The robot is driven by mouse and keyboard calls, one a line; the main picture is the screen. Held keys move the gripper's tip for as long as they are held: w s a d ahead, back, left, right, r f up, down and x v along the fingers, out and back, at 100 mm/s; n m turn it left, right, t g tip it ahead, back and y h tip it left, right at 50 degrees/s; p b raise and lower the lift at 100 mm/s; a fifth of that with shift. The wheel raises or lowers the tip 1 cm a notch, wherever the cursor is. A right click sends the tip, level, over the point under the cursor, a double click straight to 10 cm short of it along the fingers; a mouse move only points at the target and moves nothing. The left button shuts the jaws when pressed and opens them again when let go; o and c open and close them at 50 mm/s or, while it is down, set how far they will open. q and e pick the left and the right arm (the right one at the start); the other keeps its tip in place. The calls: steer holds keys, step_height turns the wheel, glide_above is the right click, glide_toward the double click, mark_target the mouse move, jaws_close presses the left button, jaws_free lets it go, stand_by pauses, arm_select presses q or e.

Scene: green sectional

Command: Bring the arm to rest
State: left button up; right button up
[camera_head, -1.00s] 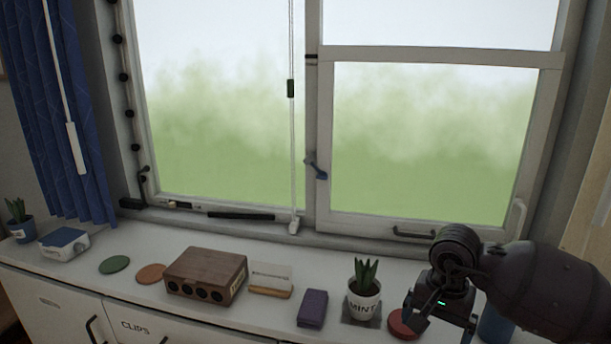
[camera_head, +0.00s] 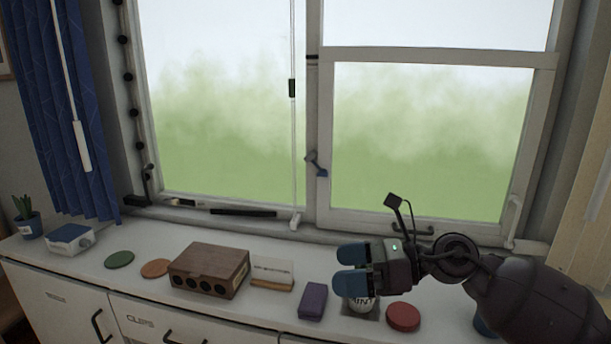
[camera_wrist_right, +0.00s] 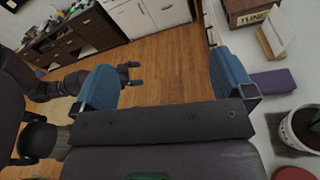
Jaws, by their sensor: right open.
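My right gripper (camera_head: 350,269) is on the right in the head view, above the sill counter. It points left, and its two blue fingers are apart with nothing between them. It hides the plant and most of the white MINT pot (camera_head: 361,306). My left gripper (camera_wrist_right: 135,74) shows small in the right wrist view, above the wooden floor. Its two blue tips are apart and it looks empty.
On the white counter (camera_head: 240,318) stand a red disc (camera_head: 403,316), a purple block (camera_head: 313,300), a card in a wooden holder (camera_head: 272,274), a wooden box with round holes (camera_head: 208,270), and orange and green discs (camera_head: 119,259). The window (camera_head: 425,150) rises behind.

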steer(key=w+d+f+m+t+h, duration=0.1)
steer(key=d+f+m+t+h, duration=0.3)
steer(key=m, duration=0.8)
steer(key=w+d+f+m+t+h, duration=0.1)
steer(key=d+f+m+t, duration=0.25)
steer(key=m+t, duration=0.6)
steer(key=w+d+f+m+t+h, duration=0.1)
steer(key=d+f+m+t+h, duration=0.25)
steer(key=m, duration=1.05)
steer(key=s+d+f+m+g+h, duration=0.25)
steer(key=s+f+m, duration=0.2)
steer(key=f, duration=0.25)
steer(key=s+d+f+m+g+h, duration=0.2)
steer(key=s+d+f+m, duration=0.25)
steer(key=f, duration=0.25)
steer(key=s+d+f+m+g+h, duration=0.2)
steer(key=s+f+m+g+h, duration=0.1)
steer(key=s+f, duration=0.8)
steer(key=s+m, duration=0.1)
steer(key=s, duration=0.3)
steer(key=shift+s+d+f, duration=0.2)
steer(key=shift+d+f, duration=0.1)
steer(key=shift+d, duration=0.05)
